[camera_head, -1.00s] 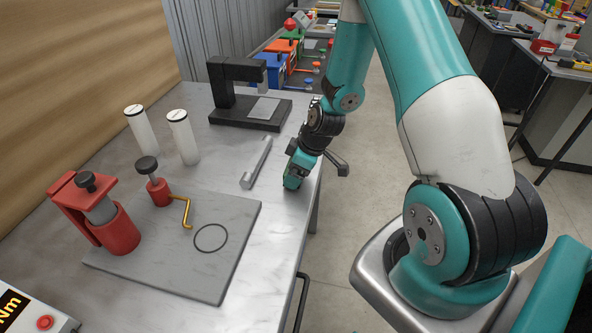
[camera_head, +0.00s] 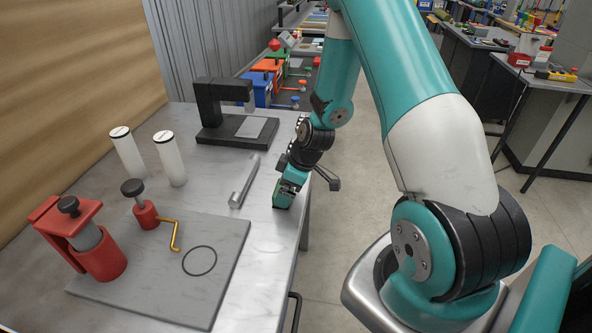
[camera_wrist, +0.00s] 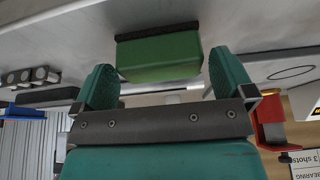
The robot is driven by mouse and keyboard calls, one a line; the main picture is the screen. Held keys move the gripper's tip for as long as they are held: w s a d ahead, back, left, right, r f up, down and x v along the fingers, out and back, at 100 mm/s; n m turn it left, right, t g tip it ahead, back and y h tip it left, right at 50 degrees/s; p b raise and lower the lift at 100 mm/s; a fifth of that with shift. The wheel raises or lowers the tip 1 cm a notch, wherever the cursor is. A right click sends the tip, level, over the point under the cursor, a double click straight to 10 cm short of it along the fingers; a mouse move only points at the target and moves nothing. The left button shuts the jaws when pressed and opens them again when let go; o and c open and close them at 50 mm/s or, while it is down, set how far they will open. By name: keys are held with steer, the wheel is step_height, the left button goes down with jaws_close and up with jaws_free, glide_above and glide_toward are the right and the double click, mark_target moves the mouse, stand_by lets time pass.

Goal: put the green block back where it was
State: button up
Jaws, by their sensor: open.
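The green block (camera_wrist: 158,57) lies between and just beyond my fingertips in the wrist view, with a dark strip along its far side. In the head view the green block (camera_head: 282,198) is mostly hidden under my gripper, near the right edge of the grey table (camera_head: 225,225). My gripper (camera_wrist: 164,75) is open, with one finger on each side of the block and a narrow gap at each. In the head view my gripper (camera_head: 290,186) points down at the tabletop.
A metal bar (camera_head: 244,181) lies just left of my gripper. A grey board (camera_head: 150,285) carries a black ring outline (camera_head: 199,261), a red clamp (camera_head: 97,255) and a small red piece with a yellow crank (camera_head: 176,237). Two white cylinders (camera_head: 170,160) and a black stand (camera_head: 235,130) stand behind.

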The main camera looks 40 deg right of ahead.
steer(key=b+v, duration=0.2)
steer(key=v, duration=0.8)
steer(key=s+a+r+g+y, duration=0.1)
steer(key=s+a+r, duration=0.1)
steer(key=a+r, duration=0.45)
steer(key=s+a+r, duration=0.3)
steer(key=a, duration=0.6)
steer(key=s+a+r+g, duration=0.1)
steer(key=s+a+r, duration=0.2)
steer(key=s+a, duration=0.2)
steer(key=s+a+r+g, duration=0.1)
steer(key=s+a+r, duration=0.1)
steer(key=s+a, duration=0.3)
steer(key=s, duration=0.3)
steer(key=shift+s+r+m+g, duration=0.25)
steer(key=shift+r+m+g, duration=0.05)
steer(key=shift+r, duration=0.1)
